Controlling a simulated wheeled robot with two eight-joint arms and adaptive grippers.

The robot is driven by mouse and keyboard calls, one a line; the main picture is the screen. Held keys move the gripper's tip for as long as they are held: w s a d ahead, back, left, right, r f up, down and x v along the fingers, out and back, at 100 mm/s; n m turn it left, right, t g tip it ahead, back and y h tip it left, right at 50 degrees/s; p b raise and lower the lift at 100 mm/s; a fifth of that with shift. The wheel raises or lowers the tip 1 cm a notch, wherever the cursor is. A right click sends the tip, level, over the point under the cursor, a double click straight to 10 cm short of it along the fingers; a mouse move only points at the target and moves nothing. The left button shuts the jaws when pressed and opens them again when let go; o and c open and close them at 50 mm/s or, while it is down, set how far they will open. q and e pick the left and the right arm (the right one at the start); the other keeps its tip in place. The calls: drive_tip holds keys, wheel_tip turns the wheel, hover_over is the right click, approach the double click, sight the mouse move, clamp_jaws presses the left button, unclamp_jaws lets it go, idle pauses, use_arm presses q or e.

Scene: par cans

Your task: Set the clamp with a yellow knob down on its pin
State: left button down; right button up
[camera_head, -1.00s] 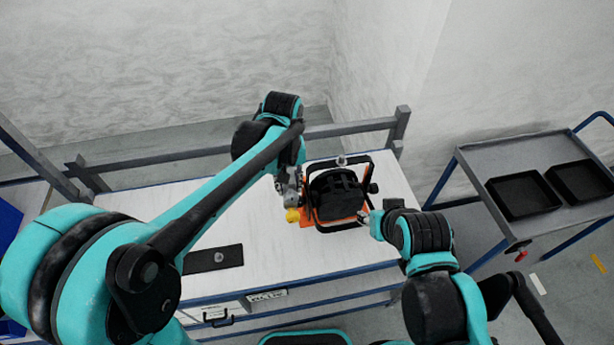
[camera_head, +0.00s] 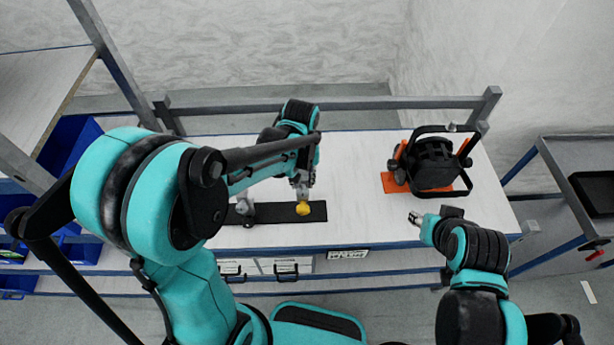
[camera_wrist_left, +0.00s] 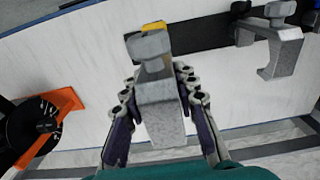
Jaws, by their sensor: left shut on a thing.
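The clamp is grey with a yellow knob (camera_head: 303,208). My left gripper (camera_head: 302,184) is shut on it, above the right part of the black board (camera_head: 275,212). In the left wrist view the grey clamp body (camera_wrist_left: 160,105) sits between the two fingers, with the yellow knob (camera_wrist_left: 153,27) at its far end, close to the board (camera_wrist_left: 205,34). I cannot tell if the clamp touches the board; its pin is hidden. My right gripper (camera_head: 415,218) is apart from it, near the table's front edge; its jaws are too small to read.
A second grey clamp (camera_head: 246,211) stands on the board's left part, also in the wrist view (camera_wrist_left: 285,48). A black par can (camera_head: 433,168) with a yoke sits on an orange plate (camera_head: 391,184) at the table's right. The white table (camera_head: 355,170) is clear between.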

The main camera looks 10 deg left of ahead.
use_arm(q)
drive_tip(key=shift+w+d+f, duration=0.1)
drive_tip(key=shift+f, duration=0.15)
drive_tip(key=shift+f+b, duration=1.9)
drive_tip(key=shift+f, duration=0.45)
drive_tip(key=shift+f+b, duration=0.35)
drive_tip(key=shift+f, duration=0.05)
drive_tip(key=shift+f+b, duration=1.2)
drive_tip(key=c, duration=0.5)
unclamp_jaws()
drive_tip(key=shift+r+p, duration=4.1)
drive_tip(key=shift+r, duration=1.4)
